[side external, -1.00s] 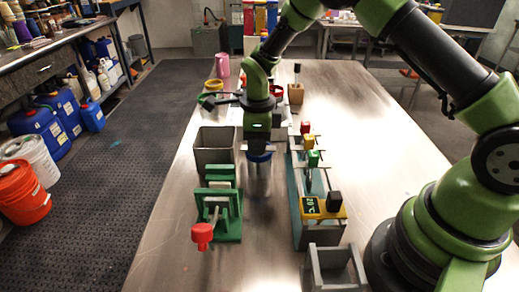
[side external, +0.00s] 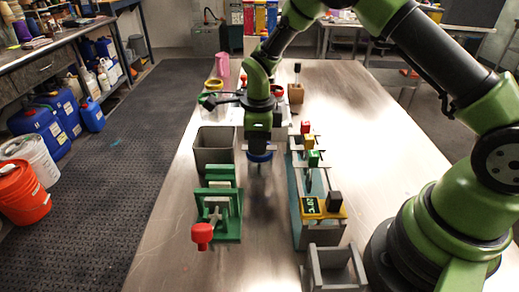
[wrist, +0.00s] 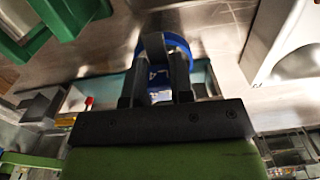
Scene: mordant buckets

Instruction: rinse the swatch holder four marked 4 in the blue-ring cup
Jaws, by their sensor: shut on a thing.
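My gripper (side external: 259,150) is shut on a blue piece marked 4 (wrist: 154,75), the swatch holder, of which the fingers hide most. In the wrist view the holder sits between my two fingers. A blue ring, that of the blue-ring cup (side external: 261,157), shows directly below my gripper. The ring also curves around the fingertips in the wrist view (wrist: 183,47). The cup's clear body is hard to make out, and I cannot tell how deep the holder is in it.
A rack (side external: 297,215) to the right carries red, yellow and green holders and a yellow display unit (side external: 323,209). A grey bin (side external: 215,143) and a green press with a red knob (side external: 202,234) stand left. Yellow-ring (side external: 213,84) and red-ring (side external: 277,91) cups stand behind.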

